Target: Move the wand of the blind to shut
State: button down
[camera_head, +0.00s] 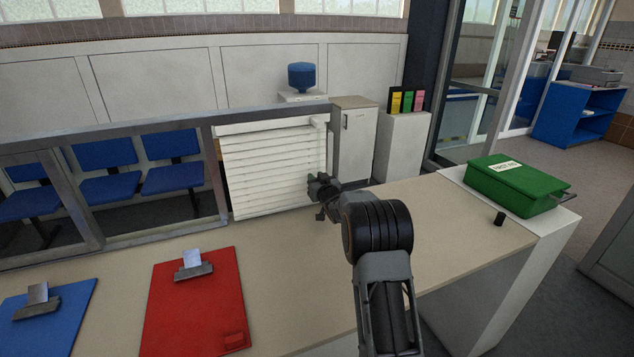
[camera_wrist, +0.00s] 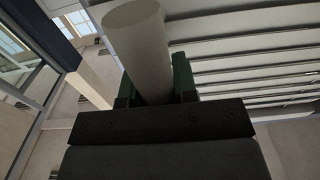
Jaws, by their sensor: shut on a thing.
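The white slatted blind (camera_head: 265,170) hangs in a grey-framed opening behind the counter. Its slats also show in the wrist view (camera_wrist: 250,55), with dark bands between them. My gripper (camera_head: 318,188) is at the blind's lower right edge. In the wrist view, my gripper's green fingers (camera_wrist: 155,82) are shut on a thick pale grey rod, the wand (camera_wrist: 136,42), one finger on each side. The wand's lower part is hidden behind the dark gripper body. In the head view I cannot clearly make out the wand.
A grey rail (camera_head: 270,115) runs above the blind. A pale cabinet (camera_head: 355,145) stands right of the blind.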

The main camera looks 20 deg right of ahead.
jog(key=shift+f, duration=0.35)
jog(key=c, duration=1.3)
grip_release()
jog(key=o, duration=0.4)
jog(key=shift+r, duration=0.15)
jog(key=shift+s, duration=0.1)
jog(key=s+b, duration=0.3)
jog(key=s, duration=1)
jog(key=shift+s, duration=0.35)
